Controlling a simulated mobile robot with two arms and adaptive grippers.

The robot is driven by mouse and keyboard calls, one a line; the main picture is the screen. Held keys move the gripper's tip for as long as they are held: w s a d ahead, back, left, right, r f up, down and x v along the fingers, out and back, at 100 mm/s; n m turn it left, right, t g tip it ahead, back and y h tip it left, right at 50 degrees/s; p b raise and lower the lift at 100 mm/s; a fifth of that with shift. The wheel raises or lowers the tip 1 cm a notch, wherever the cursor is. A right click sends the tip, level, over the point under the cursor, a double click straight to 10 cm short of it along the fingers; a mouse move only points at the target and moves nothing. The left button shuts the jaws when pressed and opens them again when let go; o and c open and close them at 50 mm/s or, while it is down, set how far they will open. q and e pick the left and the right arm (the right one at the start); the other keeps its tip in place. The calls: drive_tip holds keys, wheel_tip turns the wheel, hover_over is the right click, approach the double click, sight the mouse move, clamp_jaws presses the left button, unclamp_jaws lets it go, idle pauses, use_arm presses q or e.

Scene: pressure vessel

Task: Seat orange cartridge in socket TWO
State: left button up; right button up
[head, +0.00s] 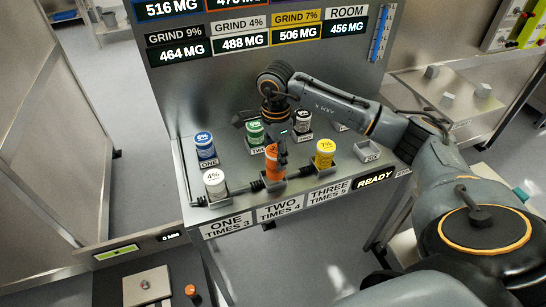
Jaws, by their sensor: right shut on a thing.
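The orange cartridge (271,166) is upright at the middle front socket, above the front label TWO TIMES 4 (280,209). The dark socket TWO (272,184) shows around its foot; I cannot tell whether the cartridge is fully down in it. My right gripper (279,147) comes down from above and is shut on the orange cartridge near its top. The fingers partly hide its upper right side. My left gripper is not in view.
A white cartridge (214,183) stands at front socket ONE and a yellow one (325,153) at THREE. A READY sign (375,179) is lit.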

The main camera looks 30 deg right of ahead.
sight(273, 163)
drive_tip(key=shift+w+f, duration=0.5)
drive_tip(key=shift+w, duration=0.05)
drive_tip(key=f+p, duration=0.2)
drive_tip(key=shift+w+f, duration=0.2)
drive_tip(key=shift+f, duration=0.15)
drive_tip(key=shift+d+f+p, duration=0.1)
drive_tip(key=shift+f+p, duration=0.2)
drive_tip(key=shift+f, duration=0.35)
drive_tip(key=o, duration=1)
drive_tip(key=shift+f+b, duration=0.1)
drive_tip(key=shift+b, duration=0.2)
drive_tip(key=shift+c, duration=0.2)
drive_tip(key=o, duration=0.4)
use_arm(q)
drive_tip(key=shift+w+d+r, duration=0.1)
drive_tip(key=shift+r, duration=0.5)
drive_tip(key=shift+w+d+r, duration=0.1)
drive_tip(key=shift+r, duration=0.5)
use_arm(e)
drive_tip(key=shift+o, duration=0.2)
